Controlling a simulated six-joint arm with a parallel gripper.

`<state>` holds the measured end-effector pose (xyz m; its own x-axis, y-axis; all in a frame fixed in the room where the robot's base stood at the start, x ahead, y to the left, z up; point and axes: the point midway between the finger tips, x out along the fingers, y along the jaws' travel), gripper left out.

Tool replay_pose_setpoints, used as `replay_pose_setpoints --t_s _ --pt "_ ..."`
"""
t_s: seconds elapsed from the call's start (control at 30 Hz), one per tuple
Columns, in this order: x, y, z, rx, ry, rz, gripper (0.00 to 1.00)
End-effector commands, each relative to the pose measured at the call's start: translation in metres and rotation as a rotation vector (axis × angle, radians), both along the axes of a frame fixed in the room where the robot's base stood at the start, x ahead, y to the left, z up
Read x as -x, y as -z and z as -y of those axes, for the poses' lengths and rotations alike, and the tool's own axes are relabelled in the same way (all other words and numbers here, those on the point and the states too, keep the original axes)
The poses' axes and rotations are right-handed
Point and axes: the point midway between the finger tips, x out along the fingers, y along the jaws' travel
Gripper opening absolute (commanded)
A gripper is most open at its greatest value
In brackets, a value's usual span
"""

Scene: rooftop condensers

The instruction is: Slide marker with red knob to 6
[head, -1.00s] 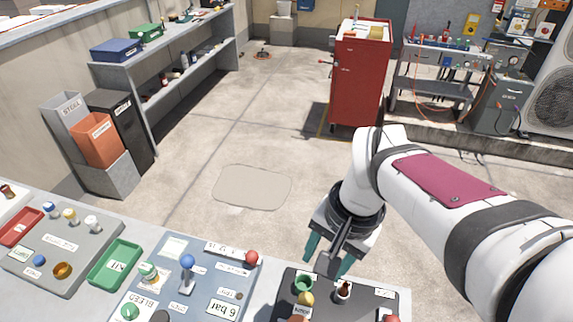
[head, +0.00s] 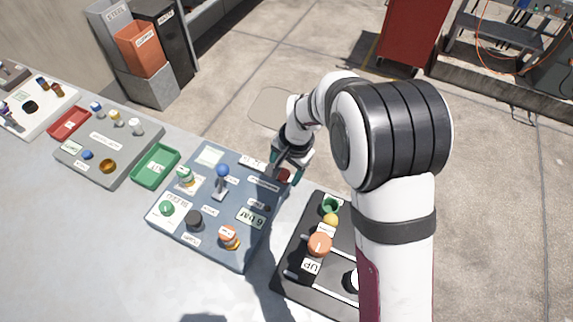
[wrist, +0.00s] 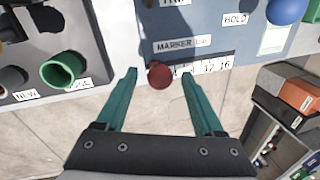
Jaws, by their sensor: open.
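The red knob (head: 284,177) of the marker stands at the far right corner of the blue panel (head: 232,240), partly hidden by my gripper. In the wrist view the red knob (wrist: 160,75) sits at one end of the pale number strip (wrist: 208,66), beside the MARKER label (wrist: 173,46). The strip's numbers are small and partly covered, so I cannot read the marker's exact place. My gripper (wrist: 158,84) has its two green fingers apart, one on each side of the knob, with visible gaps. In the head view my gripper (head: 287,167) is over that corner.
A blue ball-topped lever (head: 222,172) stands on the same panel, left of the knob. A black panel (head: 284,268) with a green cup (head: 330,206) and yellow knob lies to the right. A green tray (head: 155,166) is at the left. Open floor lies beyond the bench.

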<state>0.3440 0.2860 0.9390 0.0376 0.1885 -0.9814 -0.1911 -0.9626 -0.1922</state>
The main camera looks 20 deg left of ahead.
Motion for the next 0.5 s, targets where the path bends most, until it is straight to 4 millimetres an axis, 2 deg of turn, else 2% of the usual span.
replay_pose_setpoints --t_s 0.27,0.37,0.5 --pt "-0.0001 0.0029 -0.0006 0.0 0.0 0.0 0.7" --pt "-0.0001 0.0028 -0.0005 0.0 0.0 0.0 0.55" --pt "-0.0001 0.0027 -0.0004 0.0 0.0 0.0 0.3"
